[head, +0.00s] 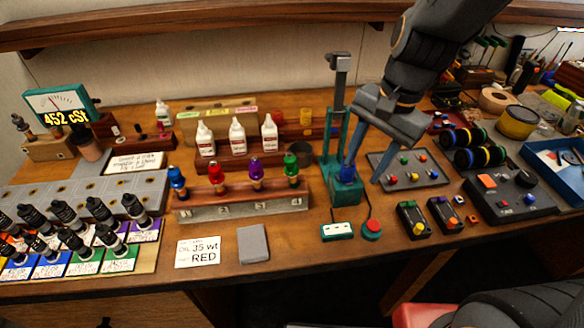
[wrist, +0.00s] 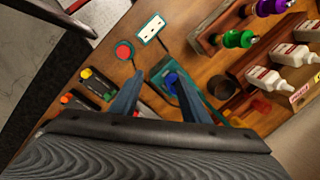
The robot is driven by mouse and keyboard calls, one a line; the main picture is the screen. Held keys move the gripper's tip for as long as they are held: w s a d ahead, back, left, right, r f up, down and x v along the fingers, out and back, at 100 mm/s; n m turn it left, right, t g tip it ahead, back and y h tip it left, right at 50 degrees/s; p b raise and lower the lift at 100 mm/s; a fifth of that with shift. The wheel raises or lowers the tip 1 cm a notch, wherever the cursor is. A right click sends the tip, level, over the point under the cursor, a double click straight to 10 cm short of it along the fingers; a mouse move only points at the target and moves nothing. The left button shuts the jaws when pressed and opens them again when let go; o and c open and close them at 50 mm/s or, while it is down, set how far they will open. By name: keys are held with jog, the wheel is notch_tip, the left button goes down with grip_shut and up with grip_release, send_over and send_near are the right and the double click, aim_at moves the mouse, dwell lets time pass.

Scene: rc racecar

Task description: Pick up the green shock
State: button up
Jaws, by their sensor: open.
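The green shock (head: 291,168) stands upright at the right end of a wooden rack (head: 240,207), at the slot marked 4. It also shows near the top right of the wrist view (wrist: 238,39). My gripper (head: 364,168) is open and empty, its fingers pointing down, to the right of the green shock and apart from it. In the wrist view my gripper (wrist: 157,82) has its two fingers spread, with the green press and its blue part between and beyond them.
The tall green press (head: 340,190) stands between the rack and my gripper. Purple (head: 256,172), red (head: 216,177) and blue (head: 177,180) shocks share the rack. White bottles (head: 238,138) stand behind it.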

aim_at(291, 169)
jog(key=a+m+b, duration=0.1)
jog(key=a+m, duration=0.1)
jog(key=a, duration=0.2)
jog(key=w+a+m+g+y+b, duration=0.1)
jog(key=a+m, duration=0.2)
jog(key=a, duration=0.1)
jog(key=w+a+r+m+y+b, duration=0.1)
jog(key=a+m, duration=0.1)
jog(key=a, duration=0.2)
jog(key=shift+w+m+b, duration=0.15)
jog(key=shift+m+b, duration=0.15)
jog(key=shift+g+y, duration=0.3)
jog(key=shift+a+p+x, duration=0.2)
jog(key=shift+p+x, duration=0.7)
jog(key=shift+x, duration=2.95)
jog(key=shift+r, duration=0.1)
jog(key=c, duration=1)
